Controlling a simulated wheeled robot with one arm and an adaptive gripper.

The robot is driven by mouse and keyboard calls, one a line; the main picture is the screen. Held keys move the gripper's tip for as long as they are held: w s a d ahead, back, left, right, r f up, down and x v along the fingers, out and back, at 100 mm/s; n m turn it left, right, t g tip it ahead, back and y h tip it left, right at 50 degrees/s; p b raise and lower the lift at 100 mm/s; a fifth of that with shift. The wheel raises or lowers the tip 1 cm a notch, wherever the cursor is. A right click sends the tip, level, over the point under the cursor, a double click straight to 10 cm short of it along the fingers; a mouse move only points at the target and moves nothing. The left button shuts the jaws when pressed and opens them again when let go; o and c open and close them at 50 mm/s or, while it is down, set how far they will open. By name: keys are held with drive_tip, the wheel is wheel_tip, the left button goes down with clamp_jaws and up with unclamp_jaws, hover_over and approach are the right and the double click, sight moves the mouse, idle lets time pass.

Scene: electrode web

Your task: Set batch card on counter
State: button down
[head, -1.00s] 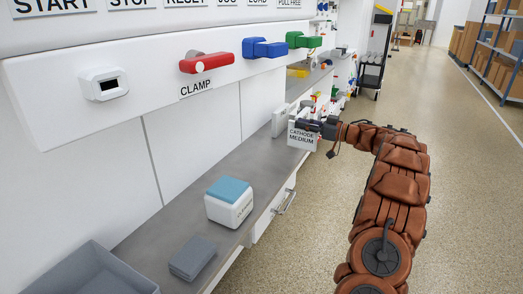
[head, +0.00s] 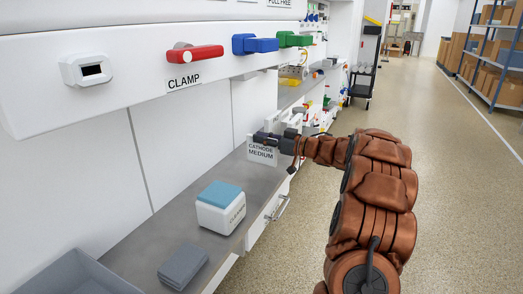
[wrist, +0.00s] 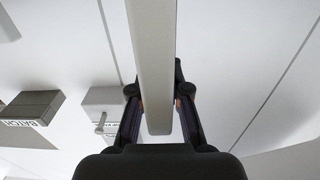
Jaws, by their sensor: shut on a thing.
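The batch card (head: 262,153) is a white card reading "CATHODE MEDIUM". My gripper (head: 274,139) is shut on its upper part in the head view, with the card hanging upright by the front edge of the grey counter (head: 190,210). Whether the card's lower edge touches the counter I cannot tell. In the wrist view the card (wrist: 152,60) shows edge-on as a pale strip between the two black fingers of my gripper (wrist: 160,105).
A white block with a blue top (head: 222,205), a grey folded cloth (head: 183,267) and a grey bin (head: 75,275) stand on the near counter. A red clamp handle (head: 195,58) juts from the wall above. A dark block labelled "BATCH" (wrist: 32,106) shows in the wrist view.

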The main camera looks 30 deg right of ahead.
sight(263, 148)
drive_tip(key=shift+a+f+b, duration=0.15)
drive_tip(key=shift+f+b, duration=0.4)
drive_tip(key=shift+f, duration=1.3)
drive_tip(key=shift+f, duration=0.1)
drive_tip(key=c, duration=1.1)
unclamp_jaws()
drive_tip(key=shift+c, duration=0.2)
drive_tip(key=shift+s+r, duration=0.15)
drive_tip(key=shift+r, duration=0.05)
drive_tip(key=p+v, duration=0.1)
drive_tip(key=v, duration=1)
drive_tip(key=shift+s+d+p, duration=0.3)
drive_tip(key=shift+p, duration=0.1)
drive_tip(key=shift+f, duration=0.1)
